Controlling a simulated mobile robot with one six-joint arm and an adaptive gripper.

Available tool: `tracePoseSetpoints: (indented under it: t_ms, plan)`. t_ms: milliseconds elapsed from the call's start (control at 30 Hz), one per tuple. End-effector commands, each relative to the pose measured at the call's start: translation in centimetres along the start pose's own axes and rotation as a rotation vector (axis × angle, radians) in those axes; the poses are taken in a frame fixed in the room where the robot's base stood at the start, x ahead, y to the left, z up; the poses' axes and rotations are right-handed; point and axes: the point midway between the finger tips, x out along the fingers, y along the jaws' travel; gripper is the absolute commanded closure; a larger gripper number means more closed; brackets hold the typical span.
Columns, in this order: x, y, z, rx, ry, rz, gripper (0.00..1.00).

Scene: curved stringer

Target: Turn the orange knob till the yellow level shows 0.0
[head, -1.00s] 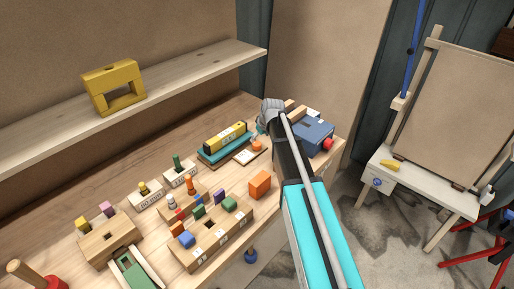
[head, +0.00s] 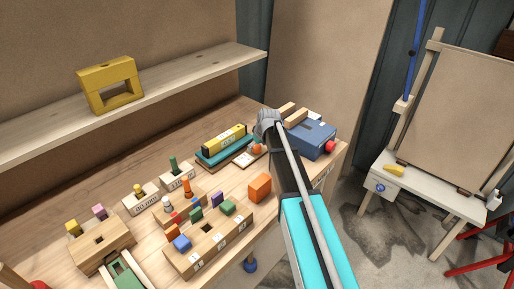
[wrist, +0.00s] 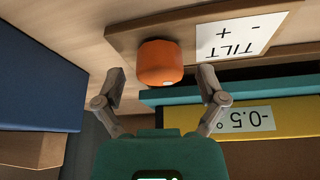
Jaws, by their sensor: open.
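The orange knob (wrist: 160,63) stands on a wooden plate with a white TILT card (wrist: 235,33) marked + and -. In the head view the knob (head: 256,149) is partly hidden by my gripper. The yellow level (wrist: 290,117) lies along a teal block (wrist: 240,91), and its display (wrist: 238,121) reads -0.5°. The level also shows in the head view (head: 223,138). My gripper (wrist: 161,75) is open, with one fingertip on either side of the knob. The fingers look apart from it.
A blue box (head: 312,138) with a red knob stands right of my gripper. In the wrist view a blue body (wrist: 40,75) fills the left side. An orange cube (head: 260,187) and several wooden blocks with pegs occupy the bench front. A shelf (head: 150,104) runs behind.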

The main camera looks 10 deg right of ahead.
Motion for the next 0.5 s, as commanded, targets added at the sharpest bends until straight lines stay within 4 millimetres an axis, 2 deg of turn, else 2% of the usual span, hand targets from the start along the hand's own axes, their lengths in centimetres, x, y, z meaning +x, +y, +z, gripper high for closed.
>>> tracePoseSetpoints:
  t_ms: [133, 167, 500]
  plan:
    - [-0.02, 0.0, 0.0, 0.0, 0.0, 0.0, 0.1]
    - [-0.02, 0.0, 0.0, 0.0, 0.0, 0.0, 0.13]
    - [-0.02, 0.0, 0.01, 0.0, 0.0, 0.0, 0.77]
